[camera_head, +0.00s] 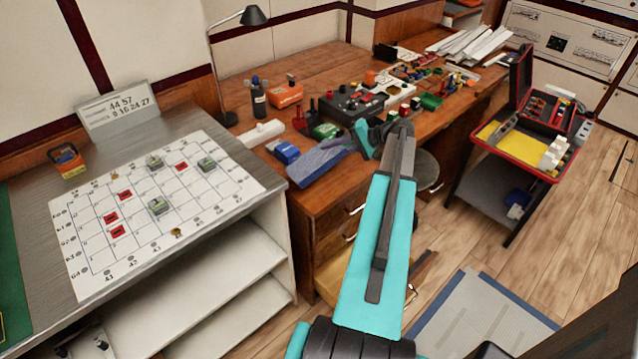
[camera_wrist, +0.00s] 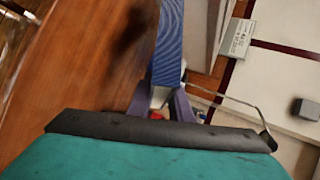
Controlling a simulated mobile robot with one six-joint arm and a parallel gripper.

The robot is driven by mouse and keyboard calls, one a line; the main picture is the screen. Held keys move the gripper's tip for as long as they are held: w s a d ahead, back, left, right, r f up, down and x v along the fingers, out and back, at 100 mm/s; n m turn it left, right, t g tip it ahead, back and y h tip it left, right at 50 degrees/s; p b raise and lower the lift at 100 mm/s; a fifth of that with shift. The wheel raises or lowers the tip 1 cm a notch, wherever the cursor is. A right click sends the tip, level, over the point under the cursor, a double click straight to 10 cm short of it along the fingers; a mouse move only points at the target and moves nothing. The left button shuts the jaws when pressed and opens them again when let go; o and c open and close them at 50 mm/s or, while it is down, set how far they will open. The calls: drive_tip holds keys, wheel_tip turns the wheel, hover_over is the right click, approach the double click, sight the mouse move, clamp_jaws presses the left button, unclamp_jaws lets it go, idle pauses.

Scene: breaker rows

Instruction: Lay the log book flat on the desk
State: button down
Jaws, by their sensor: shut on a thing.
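The log book is a blue, thin, flat thing (camera_head: 317,162) near the front left corner of the wooden desk (camera_head: 290,66) in the head view. In the wrist view the blue book (camera_wrist: 168,45) stands out between the fingers of my gripper (camera_wrist: 160,98), seen as a narrow strip. My gripper (camera_head: 352,143) is shut on the book, and the turquoise arm reaches to it from the front. The book looks tilted. I cannot tell whether it touches the desk (camera_wrist: 85,60). The fingertips are partly hidden in the head view.
A blue box (camera_head: 286,152), a green-topped block (camera_head: 326,131) and a black device (camera_head: 352,103) lie close behind the book. A white power strip (camera_head: 262,133) and a lamp (camera_head: 253,16) stand left. A gridded board (camera_head: 135,215) lies on the metal counter.

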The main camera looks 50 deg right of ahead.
drive_tip(key=shift+f, duration=0.55)
drive_tip(key=c, duration=1.8)
unclamp_jaws()
drive_tip(key=shift+o, duration=0.2)
drive_tip(key=p+v, duration=0.1)
drive_tip(key=v, duration=0.7)
